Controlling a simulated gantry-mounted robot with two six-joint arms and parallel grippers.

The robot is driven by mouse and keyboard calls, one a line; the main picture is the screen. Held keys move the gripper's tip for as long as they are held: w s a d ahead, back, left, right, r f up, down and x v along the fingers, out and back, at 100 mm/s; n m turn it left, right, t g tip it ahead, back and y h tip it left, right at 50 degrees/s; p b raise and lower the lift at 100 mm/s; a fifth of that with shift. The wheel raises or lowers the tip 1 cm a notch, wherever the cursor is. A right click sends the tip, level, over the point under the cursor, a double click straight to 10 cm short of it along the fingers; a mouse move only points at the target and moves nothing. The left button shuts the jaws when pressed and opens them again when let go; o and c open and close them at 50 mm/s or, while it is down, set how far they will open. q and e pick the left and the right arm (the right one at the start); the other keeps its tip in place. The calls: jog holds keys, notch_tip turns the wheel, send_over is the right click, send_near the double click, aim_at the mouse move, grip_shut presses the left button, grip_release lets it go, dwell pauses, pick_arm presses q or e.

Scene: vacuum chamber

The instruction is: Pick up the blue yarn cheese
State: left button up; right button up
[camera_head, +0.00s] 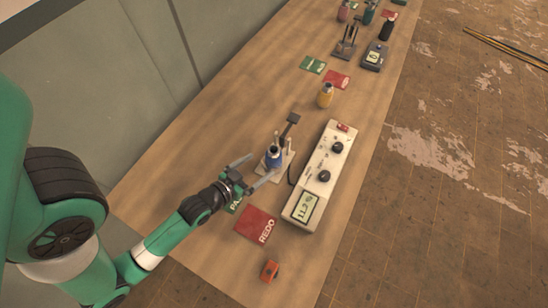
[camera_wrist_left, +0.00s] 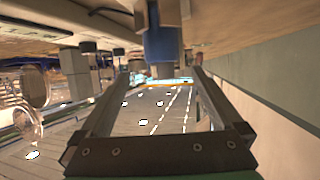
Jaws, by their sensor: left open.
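My left gripper (camera_head: 261,164) is open and empty. Its fingers point at the blue cheese from the lower left. In the left wrist view the cheese lies just beyond the fingertips (camera_wrist_left: 163,77), in line with the gap between them. I cannot tell whether they touch it. My right gripper is not in view.
A white instrument (camera_head: 318,175) with knobs and a display stands just right of the stand. A red REDO card (camera_head: 256,225) and an orange block (camera_head: 269,271) lie nearer. A green card is partly under my gripper.

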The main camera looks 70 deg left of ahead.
aim_at(269, 157)
pick_arm(q)
jog(key=x, duration=0.4)
jog(key=b+x, duration=0.2)
jog(key=x, duration=0.3)
jog(key=shift+a, duration=0.25)
jog(key=c, duration=1.3)
jog(key=shift+c, duration=0.4)
jog(key=shift+r, duration=0.15)
